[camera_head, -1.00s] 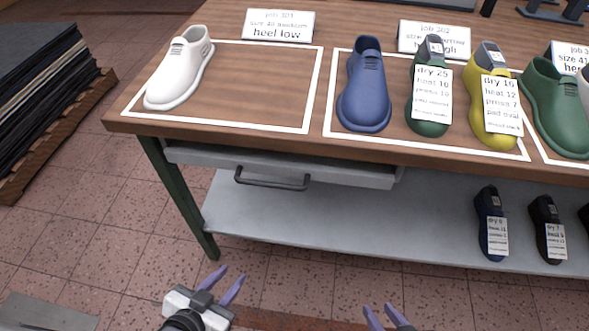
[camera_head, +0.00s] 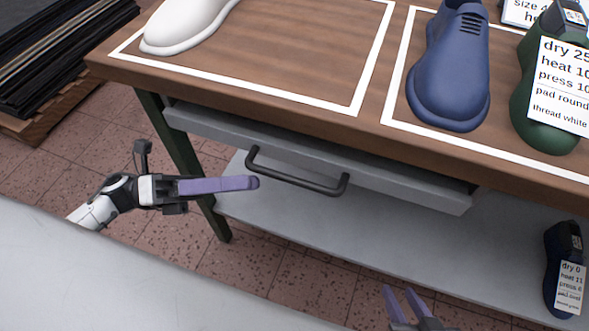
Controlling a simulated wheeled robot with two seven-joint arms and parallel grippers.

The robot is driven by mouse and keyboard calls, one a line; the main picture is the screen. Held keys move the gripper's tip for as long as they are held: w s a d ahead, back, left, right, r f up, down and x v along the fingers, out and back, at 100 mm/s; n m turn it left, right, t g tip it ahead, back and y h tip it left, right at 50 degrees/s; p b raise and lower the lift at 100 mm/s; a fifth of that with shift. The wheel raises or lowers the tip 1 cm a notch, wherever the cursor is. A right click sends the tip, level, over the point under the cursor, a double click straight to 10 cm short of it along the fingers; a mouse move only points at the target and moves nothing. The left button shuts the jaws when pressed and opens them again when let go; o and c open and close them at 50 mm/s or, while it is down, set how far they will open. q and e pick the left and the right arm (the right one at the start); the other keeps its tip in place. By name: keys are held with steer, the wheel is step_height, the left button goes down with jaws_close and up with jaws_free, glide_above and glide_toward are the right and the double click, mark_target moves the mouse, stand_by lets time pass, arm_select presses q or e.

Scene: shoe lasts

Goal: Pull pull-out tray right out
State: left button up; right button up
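The pull-out tray (camera_head: 400,188) is a light grey drawer under the wooden tabletop. A dark bar handle (camera_head: 297,181) runs across its front. My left gripper (camera_head: 252,183) reaches in from the left, with its purple fingers level and their tips at the handle's left end. The fingers overlap in this view, so I cannot tell their gap or whether they touch the handle. My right gripper (camera_head: 404,291) is at the bottom edge, its two purple fingers apart and empty, below and right of the handle.
On the tabletop (camera_head: 270,60) stand a white shoe last (camera_head: 190,22), a blue one (camera_head: 448,75) and a tagged green one (camera_head: 540,135). A grey lower shelf (camera_head: 400,245) holds a dark tagged last (camera_head: 562,250). A green table leg (camera_head: 180,150) stands behind my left gripper.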

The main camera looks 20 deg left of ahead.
mark_target(290, 177)
arm_select(q)
steer(key=x, duration=0.9)
steer(key=shift+d+r, duration=0.1)
steer(key=shift+d, duration=0.15)
jaws_close()
